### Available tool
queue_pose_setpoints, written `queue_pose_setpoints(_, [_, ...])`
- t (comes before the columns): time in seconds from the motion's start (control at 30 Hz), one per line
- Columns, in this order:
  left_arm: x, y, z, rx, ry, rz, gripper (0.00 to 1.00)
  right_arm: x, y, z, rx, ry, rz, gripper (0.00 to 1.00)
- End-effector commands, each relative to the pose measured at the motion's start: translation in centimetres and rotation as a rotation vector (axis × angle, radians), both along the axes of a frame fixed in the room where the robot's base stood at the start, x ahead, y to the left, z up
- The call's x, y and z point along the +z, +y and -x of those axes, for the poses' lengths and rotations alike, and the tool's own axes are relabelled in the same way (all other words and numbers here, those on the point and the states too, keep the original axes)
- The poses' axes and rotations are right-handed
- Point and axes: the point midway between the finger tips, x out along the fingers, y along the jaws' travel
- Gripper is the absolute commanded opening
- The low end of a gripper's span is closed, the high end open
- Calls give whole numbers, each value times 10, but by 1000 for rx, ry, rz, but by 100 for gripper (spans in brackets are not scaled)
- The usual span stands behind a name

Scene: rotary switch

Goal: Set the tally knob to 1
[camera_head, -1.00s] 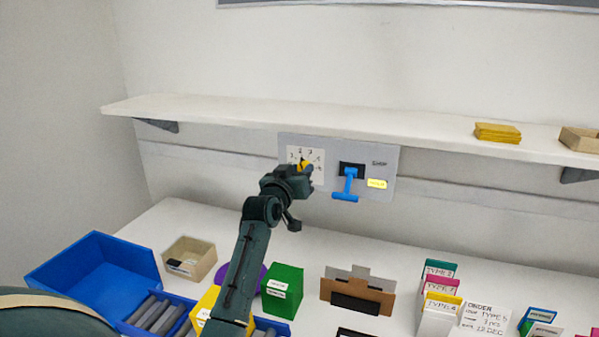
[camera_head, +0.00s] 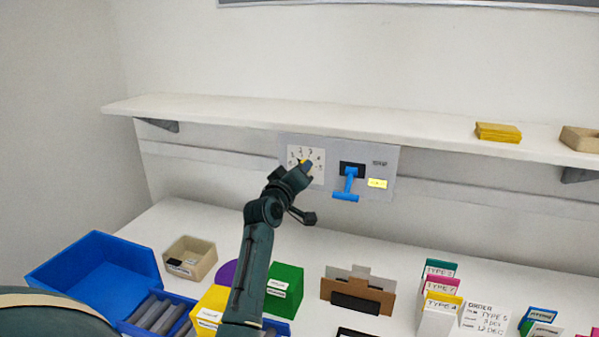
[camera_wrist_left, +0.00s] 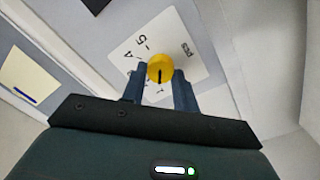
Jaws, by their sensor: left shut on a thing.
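The tally knob is a yellow round knob (camera_wrist_left: 160,69) with a dark pointer line, on a white dial card (camera_wrist_left: 190,50) with printed numbers. In the head view the dial card (camera_head: 297,153) is on the left of a grey wall panel, and only a little yellow of the knob (camera_head: 305,163) shows. My left gripper (camera_head: 302,170) is at the dial, its wrist tilted. In the left wrist view its two fingers (camera_wrist_left: 158,82) are shut on the knob, one on each side. The fingers hide part of the card. My right gripper is not in view.
A white shelf (camera_head: 350,122) runs just above. Bins, boxes and cards crowd the table below.

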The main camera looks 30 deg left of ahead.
Motion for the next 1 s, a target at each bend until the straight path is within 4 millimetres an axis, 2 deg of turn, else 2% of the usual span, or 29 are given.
queue_pose_setpoints(0.37, [-1, 0, 0, -2, 0, 7, 7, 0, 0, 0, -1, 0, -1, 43])
queue_pose_setpoints(0.4, [-1, 0, 0, -2, 0, 7, 31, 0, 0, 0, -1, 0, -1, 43])
queue_pose_setpoints(0.63, [-1, 0, 0, -1, 0, 6, 50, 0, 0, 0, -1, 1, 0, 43])
queue_pose_setpoints(1.0, [-1, -1, 6, 0, -1, 6, 51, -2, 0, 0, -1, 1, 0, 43])
